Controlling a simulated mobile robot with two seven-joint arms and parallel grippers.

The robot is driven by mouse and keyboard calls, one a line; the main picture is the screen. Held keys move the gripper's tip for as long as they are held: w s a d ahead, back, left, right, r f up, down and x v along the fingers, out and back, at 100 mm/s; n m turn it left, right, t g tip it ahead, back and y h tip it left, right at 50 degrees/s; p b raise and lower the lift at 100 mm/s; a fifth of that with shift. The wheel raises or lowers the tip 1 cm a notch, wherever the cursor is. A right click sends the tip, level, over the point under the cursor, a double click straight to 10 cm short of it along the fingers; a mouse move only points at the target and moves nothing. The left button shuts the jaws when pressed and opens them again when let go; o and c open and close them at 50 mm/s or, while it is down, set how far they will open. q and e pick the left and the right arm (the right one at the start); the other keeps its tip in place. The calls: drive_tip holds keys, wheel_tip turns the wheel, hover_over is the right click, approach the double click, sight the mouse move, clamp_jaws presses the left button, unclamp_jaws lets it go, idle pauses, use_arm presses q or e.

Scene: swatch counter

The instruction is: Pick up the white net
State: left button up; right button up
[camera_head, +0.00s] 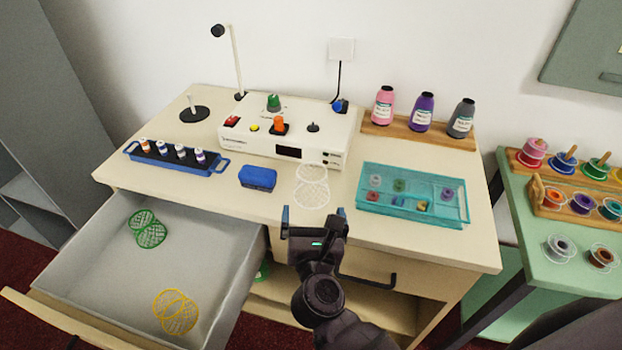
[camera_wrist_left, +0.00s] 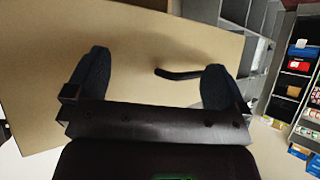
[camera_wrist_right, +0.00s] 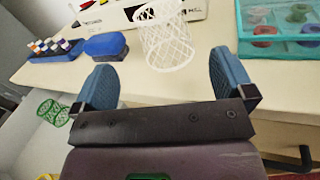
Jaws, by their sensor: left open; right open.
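The white net (camera_head: 312,187), an open mesh tube, lies on the tabletop in front of the white machine. It also shows in the right wrist view (camera_wrist_right: 167,42), beyond and between the fingers. My right gripper (camera_head: 313,216) is open and empty at the table's front edge, just short of the net; it also shows in the right wrist view (camera_wrist_right: 164,84). My left gripper (camera_wrist_left: 146,84) is open and empty, facing a plain beige panel in its wrist view; it is not seen in the head view.
A blue case (camera_head: 258,178) lies left of the net, and a teal compartment box (camera_head: 412,207) stands right. The white machine (camera_head: 240,134) is behind. The open drawer (camera_head: 95,268) at left holds a green net (camera_head: 149,229) and a yellow net (camera_head: 176,311).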

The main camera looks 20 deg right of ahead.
sight(312, 190)
drive_tip(key=x, duration=0.5)
use_arm(q)
drive_tip(key=shift+s+a+p, duration=0.1)
drive_tip(key=shift+s+p, duration=0.05)
drive_tip(key=shift+p, duration=0.15)
use_arm(e)
drive_tip(key=shift+x, duration=2.75)
drive_tip(key=shift+s+d+f, duration=0.1)
drive_tip(key=shift+d, duration=0.05)
drive_tip(key=c, duration=0.9)
drive_tip(key=shift+o, duration=0.2)
drive_tip(key=shift+r, duration=0.4)
use_arm(q)
wheel_tip(312, 190, up, 7)
drive_tip(key=p, duration=0.6)
drive_tip(key=shift+w+t, duration=0.3)
drive_tip(key=shift+w, duration=0.15)
use_arm(e)
wheel_tip(312, 190, up, 19)
